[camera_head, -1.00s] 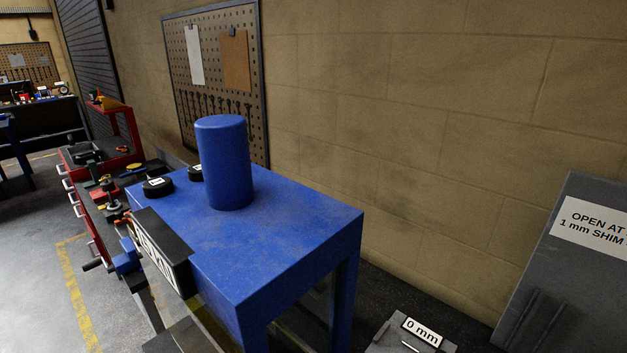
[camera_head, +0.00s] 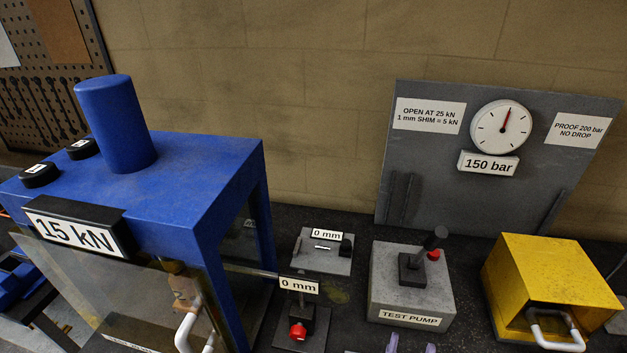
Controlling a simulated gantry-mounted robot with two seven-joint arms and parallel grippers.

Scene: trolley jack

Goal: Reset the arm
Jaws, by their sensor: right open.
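Only what look like the two pale violet fingertips of my right gripper (camera_head: 411,347) show, at the bottom edge in the head view. They are apart, with nothing seen between them, just below the test pump in the picture. The rest of that gripper and arm is out of frame. My left gripper is not in view. The grey test pump (camera_head: 408,290) has a dark lever (camera_head: 433,239) tilted up to the right and a red knob (camera_head: 434,254). The gauge panel (camera_head: 501,127) behind it reads 150 bar.
The blue press (camera_head: 215,155) reads 15 kN and has a clear guard with a white handle (camera_head: 188,330). Two "0 mm" labels mark a small plate (camera_head: 316,262) and a red-knobbed fixture (camera_head: 298,330). A yellow box (camera_head: 555,268) with a white handle stands right.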

